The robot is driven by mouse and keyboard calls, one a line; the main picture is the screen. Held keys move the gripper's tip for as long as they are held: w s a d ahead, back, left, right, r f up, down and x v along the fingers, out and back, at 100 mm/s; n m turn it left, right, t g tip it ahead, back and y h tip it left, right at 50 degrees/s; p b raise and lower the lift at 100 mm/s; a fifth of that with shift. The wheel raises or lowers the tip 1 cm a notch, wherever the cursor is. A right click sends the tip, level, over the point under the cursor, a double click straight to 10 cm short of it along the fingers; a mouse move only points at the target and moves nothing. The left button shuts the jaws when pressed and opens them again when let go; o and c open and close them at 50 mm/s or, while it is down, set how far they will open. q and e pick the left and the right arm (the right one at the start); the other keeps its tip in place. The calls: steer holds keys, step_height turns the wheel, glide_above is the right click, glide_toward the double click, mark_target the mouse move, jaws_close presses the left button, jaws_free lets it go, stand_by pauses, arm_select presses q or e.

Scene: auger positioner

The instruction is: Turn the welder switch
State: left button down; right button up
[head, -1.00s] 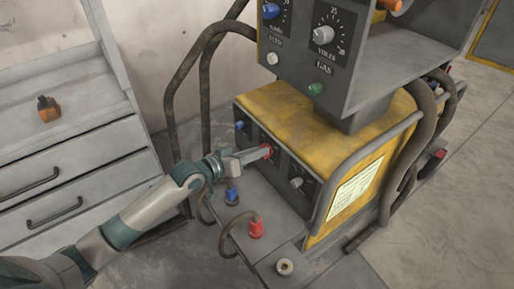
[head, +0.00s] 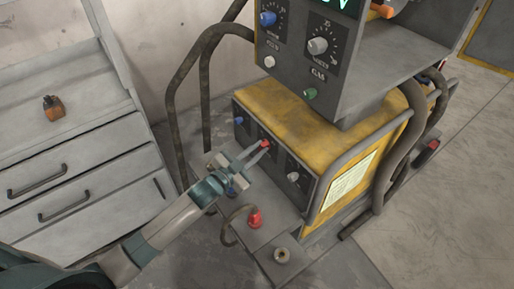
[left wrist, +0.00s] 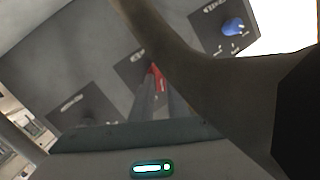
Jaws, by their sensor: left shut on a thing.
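The welder (head: 288,118) is a yellow and grey machine with a dark front panel. A red switch (head: 265,144) sits in the middle of that panel, between a blue knob (head: 239,120) and a grey-white knob (head: 293,177). My left gripper (head: 259,153) reaches in from the left and is shut on the red switch. In the left wrist view the red switch (left wrist: 158,76) shows at the fingertips, partly hidden by the fingers. The blue knob (left wrist: 232,26) is at the upper right there. My right gripper is not in view.
An upper control box (head: 330,50) with dials hangs over the welder, its display lit green. Red (head: 255,219) and blue plugs stand on the ledge before the panel. Thick cables loop behind my left gripper. A grey drawer cabinet (head: 75,170) stands at the left.

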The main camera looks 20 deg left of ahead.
arm_select(q)
steer(key=shift+f+m+t, duration=0.2)
steer(key=shift+m+t, duration=0.3)
steer(key=shift+m, duration=0.6)
steer(key=shift+d+m+b, duration=0.1)
steer(key=shift+m+b, duration=0.25)
steer(key=shift+m, duration=0.35)
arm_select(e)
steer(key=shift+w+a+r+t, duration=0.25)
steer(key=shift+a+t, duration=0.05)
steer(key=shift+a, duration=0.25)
arm_select(q)
steer(key=c, duration=1.7)
jaws_free()
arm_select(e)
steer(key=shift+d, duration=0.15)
arm_select(q)
steer(key=shift+s, duration=0.1)
